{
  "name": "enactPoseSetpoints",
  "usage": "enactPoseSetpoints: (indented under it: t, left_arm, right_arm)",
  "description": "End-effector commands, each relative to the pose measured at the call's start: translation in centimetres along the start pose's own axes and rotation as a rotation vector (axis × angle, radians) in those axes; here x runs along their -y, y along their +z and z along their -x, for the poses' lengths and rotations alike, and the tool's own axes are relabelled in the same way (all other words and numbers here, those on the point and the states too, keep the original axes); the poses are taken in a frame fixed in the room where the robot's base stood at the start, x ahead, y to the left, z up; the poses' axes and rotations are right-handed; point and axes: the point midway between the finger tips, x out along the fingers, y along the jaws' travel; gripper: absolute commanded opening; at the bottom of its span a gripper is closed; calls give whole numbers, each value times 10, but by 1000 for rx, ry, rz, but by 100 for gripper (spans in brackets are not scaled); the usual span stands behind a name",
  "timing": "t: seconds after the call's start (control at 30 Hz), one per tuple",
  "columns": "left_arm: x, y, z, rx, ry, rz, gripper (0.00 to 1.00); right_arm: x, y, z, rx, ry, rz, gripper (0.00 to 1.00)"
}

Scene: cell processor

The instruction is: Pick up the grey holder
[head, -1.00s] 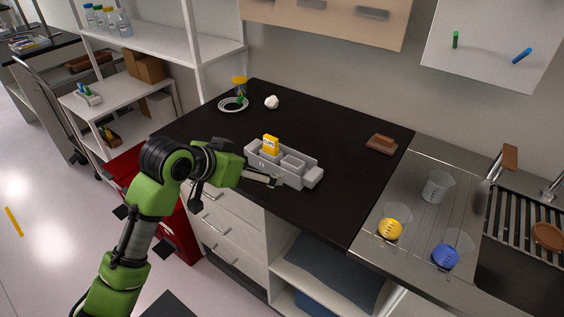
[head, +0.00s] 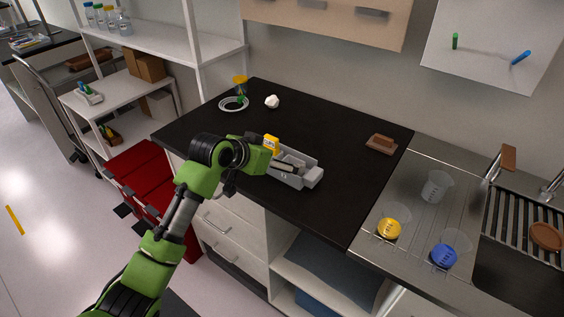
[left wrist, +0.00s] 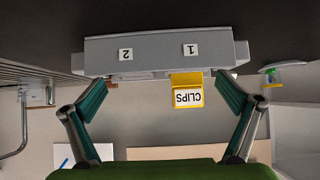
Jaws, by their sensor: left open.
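The grey holder (head: 313,178) stands on the black countertop, partly hidden behind my left gripper in the head view. In the left wrist view the holder (left wrist: 155,52) appears upside down, with labels 1 and 2 on its face. A yellow CLIPS box (head: 271,144) sits in it; this box (left wrist: 187,93) also shows in the left wrist view. My left gripper (head: 287,167) is at the holder, its fingers (left wrist: 160,88) spread wide with nothing gripped. I cannot tell whether the fingers touch the holder. My right gripper is out of view.
A white-rimmed dish (head: 233,104), a crumpled white piece (head: 272,101) and a brown block (head: 381,143) lie on the counter. Beakers with yellow (head: 388,229) and blue (head: 444,255) contents stand by the sink at right. The counter between holder and brown block is clear.

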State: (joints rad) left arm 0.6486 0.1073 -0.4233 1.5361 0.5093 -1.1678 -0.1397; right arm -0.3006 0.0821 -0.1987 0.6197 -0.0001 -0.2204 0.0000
Motion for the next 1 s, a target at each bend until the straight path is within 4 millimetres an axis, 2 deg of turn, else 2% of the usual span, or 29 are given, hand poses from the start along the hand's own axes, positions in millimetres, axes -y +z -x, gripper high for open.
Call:
enactPoseSetpoints:
  t: [0.13, 0.3, 0.57, 0.6, 0.7, 1.0]
  left_arm:
    - [-1, -1, -19, 1, 1, 1, 100]
    - [0, 0, -33, 1, 1, 1, 100]
    - [0, 0, -35, -1, 0, 0, 100]
    - [0, 0, -35, -1, 0, 0, 97]
    - [0, 0, -35, 0, 0, 1, 71]
    - [0, 0, -35, -1, 0, 1, 70]
  right_arm:
    - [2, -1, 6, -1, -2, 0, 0]
    - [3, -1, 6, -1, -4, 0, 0]
    - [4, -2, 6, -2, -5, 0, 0]
    - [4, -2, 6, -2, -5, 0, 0]
    - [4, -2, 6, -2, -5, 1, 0]
    - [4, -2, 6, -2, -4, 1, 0]
